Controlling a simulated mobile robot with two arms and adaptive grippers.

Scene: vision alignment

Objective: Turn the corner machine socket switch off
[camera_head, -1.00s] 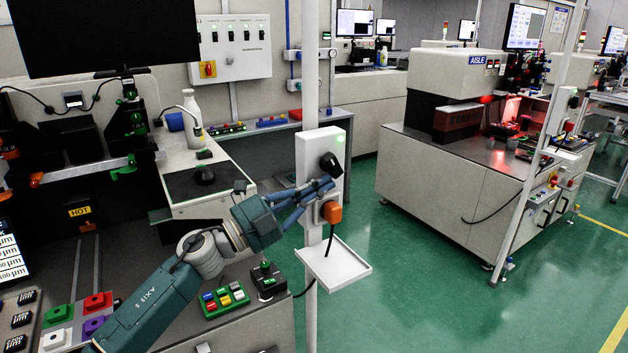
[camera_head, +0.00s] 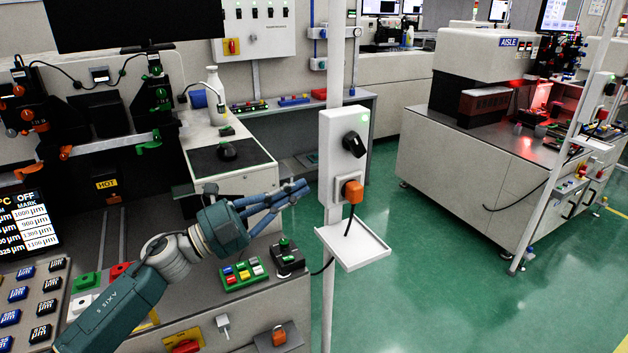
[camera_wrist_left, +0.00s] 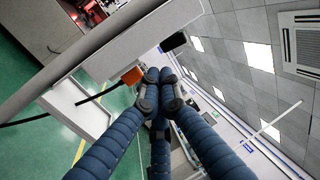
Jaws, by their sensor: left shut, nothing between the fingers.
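The corner machine socket is a white box (camera_head: 343,165) on a white post. It carries a black rotary switch (camera_head: 354,143), a small lit green lamp (camera_head: 364,116) at its top, and an orange plug (camera_head: 352,191) with a cable below the switch. My left gripper (camera_head: 301,188) has its blue fingers together, empty, just left of the box and apart from the switch. In the left wrist view the fingertips (camera_wrist_left: 156,84) are closed together, with the black switch (camera_wrist_left: 173,42) beyond them and the orange plug (camera_wrist_left: 132,76) to their left. My right gripper is not in view.
A white shelf (camera_head: 353,248) sticks out below the socket. Under my left arm, a workbench holds a green tray of coloured blocks (camera_head: 242,272) and a black joystick box (camera_head: 287,258). A bottle (camera_head: 216,97) stands farther back. Green floor (camera_head: 420,290) is free to the right.

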